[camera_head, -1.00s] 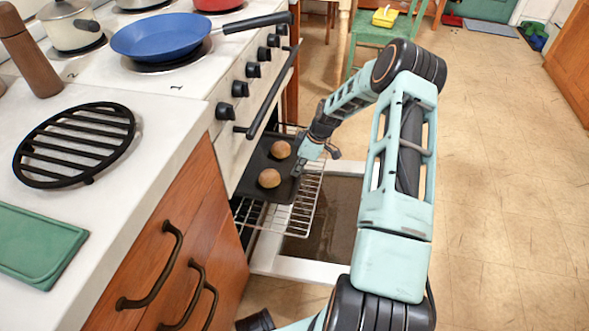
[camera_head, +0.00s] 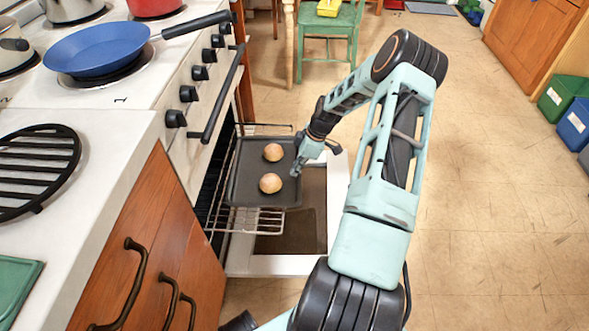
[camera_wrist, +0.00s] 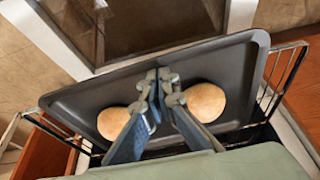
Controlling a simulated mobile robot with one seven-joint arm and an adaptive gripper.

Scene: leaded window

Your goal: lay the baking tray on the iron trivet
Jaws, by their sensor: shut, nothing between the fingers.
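The dark baking tray (camera_head: 245,181) sits on the wire rack pulled out of the oven, with two round buns on it. In the wrist view, the tray (camera_wrist: 215,61) fills the middle, with one bun (camera_wrist: 207,102) right of my fingers and the other (camera_wrist: 113,123) left. My gripper (camera_head: 298,170) is at the tray's outer side. Its fingertips (camera_wrist: 158,84) are together over the tray, between the buns, holding nothing; whether they touch it is unclear. The black round iron trivet (camera_head: 30,168) lies empty on the pale counter at left, partly cut off by the frame.
The open oven door (camera_head: 285,265) lies under the wire rack (camera_head: 240,220). A blue frying pan (camera_head: 97,50) stands on the stove, its handle reaching over the front. A green board (camera_head: 14,290) is on the counter.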

